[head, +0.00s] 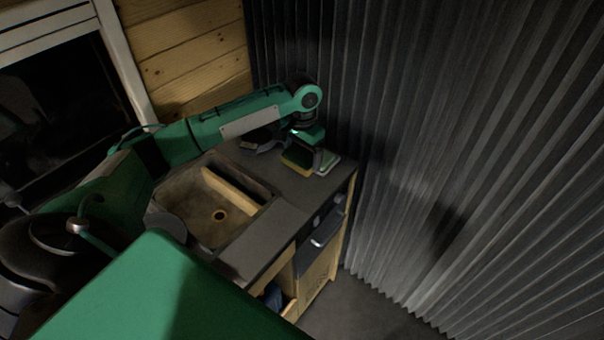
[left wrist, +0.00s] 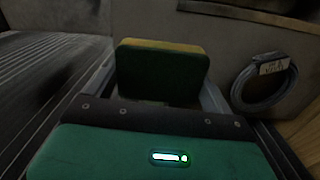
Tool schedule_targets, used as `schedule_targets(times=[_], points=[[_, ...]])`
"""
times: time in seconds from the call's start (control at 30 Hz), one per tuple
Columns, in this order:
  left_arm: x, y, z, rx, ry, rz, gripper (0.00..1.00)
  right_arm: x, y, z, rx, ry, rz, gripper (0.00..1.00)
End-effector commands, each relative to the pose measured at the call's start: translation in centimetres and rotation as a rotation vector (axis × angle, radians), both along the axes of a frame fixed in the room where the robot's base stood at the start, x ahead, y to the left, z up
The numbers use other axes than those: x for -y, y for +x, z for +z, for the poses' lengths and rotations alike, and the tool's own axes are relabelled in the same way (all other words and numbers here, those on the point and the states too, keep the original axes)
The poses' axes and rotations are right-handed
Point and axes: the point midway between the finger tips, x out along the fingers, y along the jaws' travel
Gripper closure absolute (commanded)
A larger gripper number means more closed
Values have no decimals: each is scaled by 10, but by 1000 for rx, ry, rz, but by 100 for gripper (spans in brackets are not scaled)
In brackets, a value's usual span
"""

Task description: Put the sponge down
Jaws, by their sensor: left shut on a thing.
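The sponge (head: 295,161), dark green with a yellow layer, is at the right end of the counter (head: 276,226) in the head view. In the left wrist view the sponge (left wrist: 162,72) stands upright between the fingers, its green face towards the camera and a yellow edge on top. My left gripper (head: 302,150) is shut on it, low over the counter beyond the sink. I cannot tell whether the sponge touches the counter. My right gripper is not in view.
A small pale-rimmed item with green (head: 327,161) lies just right of the sponge. The sink (head: 219,215) is to the left. A corrugated wall (head: 430,130) rises beyond the counter's right end. A tagged coil (left wrist: 268,78) shows at right in the wrist view.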

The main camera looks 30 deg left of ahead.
Motion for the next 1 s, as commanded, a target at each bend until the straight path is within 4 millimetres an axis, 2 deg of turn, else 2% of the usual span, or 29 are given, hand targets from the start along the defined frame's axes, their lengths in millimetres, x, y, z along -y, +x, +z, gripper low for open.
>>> schedule_targets(times=[0.13,0.37,0.6,1.0], points=[[0,-1,-31,-4,1,1,51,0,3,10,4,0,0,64],[1,-1,-54,-2,-1,1,51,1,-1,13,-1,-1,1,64],[0,-1,-87,-2,0,1,51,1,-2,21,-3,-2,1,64],[1,-1,-94,0,0,0,51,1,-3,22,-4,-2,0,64]])
